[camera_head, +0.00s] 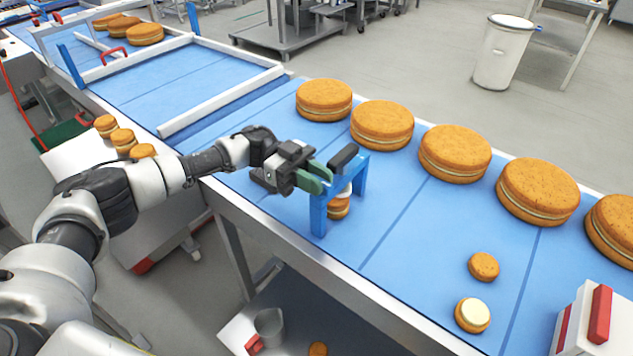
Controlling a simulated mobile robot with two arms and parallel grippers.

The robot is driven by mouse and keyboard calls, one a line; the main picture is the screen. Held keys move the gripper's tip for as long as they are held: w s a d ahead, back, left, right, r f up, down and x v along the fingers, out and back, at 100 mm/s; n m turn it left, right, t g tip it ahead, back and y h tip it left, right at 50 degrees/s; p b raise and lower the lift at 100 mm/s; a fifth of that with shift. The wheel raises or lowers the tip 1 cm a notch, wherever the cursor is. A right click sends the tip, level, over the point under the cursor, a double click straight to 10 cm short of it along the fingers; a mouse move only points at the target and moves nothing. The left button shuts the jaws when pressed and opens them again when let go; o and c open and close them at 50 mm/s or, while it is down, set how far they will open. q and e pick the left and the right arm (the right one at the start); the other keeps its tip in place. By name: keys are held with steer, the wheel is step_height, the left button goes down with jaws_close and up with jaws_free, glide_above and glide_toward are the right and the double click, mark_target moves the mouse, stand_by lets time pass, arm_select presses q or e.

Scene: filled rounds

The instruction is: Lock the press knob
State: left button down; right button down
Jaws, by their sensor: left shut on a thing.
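A small blue press frame (319,213) stands on the blue conveyor belt near its front edge. A black bar-shaped knob (343,157) sits at the top of the press, tilted. Under the frame is a small filled round (339,208), with a pale part just above it, partly hidden by the blue leg. My left gripper (318,176), with green fingers, reaches in from the left and is shut at the top of the press, by the knob. The exact grip is hidden by the fingers. My right gripper is out of view.
Several large filled rounds (455,153) line the belt's far edge. A small round (484,266) and a cream-topped round piece (472,314) lie on the belt at right, near a white and red box (590,325). Small rounds (122,138) sit on a side surface at left.

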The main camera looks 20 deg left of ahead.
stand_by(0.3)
arm_select(q)
steer(key=c, duration=1)
jaws_free()
steer(key=shift+d, duration=0.1)
